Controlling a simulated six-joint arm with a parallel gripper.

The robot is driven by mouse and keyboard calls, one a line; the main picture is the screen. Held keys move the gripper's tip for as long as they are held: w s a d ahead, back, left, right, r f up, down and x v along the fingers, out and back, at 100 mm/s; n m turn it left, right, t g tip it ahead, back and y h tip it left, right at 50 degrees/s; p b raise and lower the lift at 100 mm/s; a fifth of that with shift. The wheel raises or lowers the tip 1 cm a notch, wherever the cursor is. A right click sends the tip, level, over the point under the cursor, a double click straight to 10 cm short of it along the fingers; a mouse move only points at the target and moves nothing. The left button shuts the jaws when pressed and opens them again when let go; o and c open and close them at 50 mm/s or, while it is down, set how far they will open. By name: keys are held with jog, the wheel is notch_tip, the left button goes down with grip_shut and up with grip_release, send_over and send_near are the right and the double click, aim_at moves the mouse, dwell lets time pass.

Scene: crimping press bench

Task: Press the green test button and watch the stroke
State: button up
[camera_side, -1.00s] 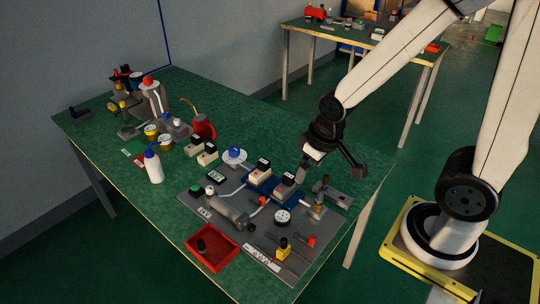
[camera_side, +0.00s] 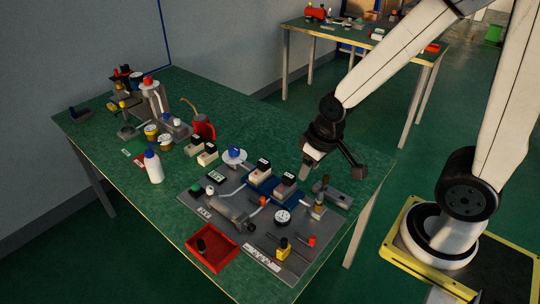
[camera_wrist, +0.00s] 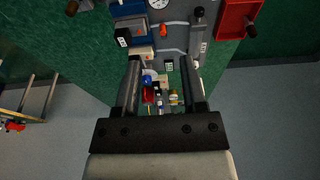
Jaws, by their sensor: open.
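The green button (camera_side: 197,190) sits at the left edge of the grey panel (camera_side: 196,206), beside a small white-topped part (camera_side: 210,190). A grey cylinder (camera_side: 233,208) with a dark end lies on the same panel; it also shows in the wrist view (camera_wrist: 196,40). My gripper (camera_side: 331,167) hangs above the panel's right rear corner, well to the right of the button and apart from it. In the wrist view my gripper (camera_wrist: 160,62) has its two fingers wide apart with nothing held. I cannot make out the green button there; the right finger may hide it.
Blue-based valve blocks (camera_side: 258,173) and a round gauge (camera_side: 283,216) stand on the panel between my gripper and the button. A red tray (camera_side: 213,247) lies at the front edge. A white bottle (camera_side: 153,166) and a red can (camera_side: 204,126) stand farther left.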

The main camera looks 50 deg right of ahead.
grip_shut()
dwell(1.4)
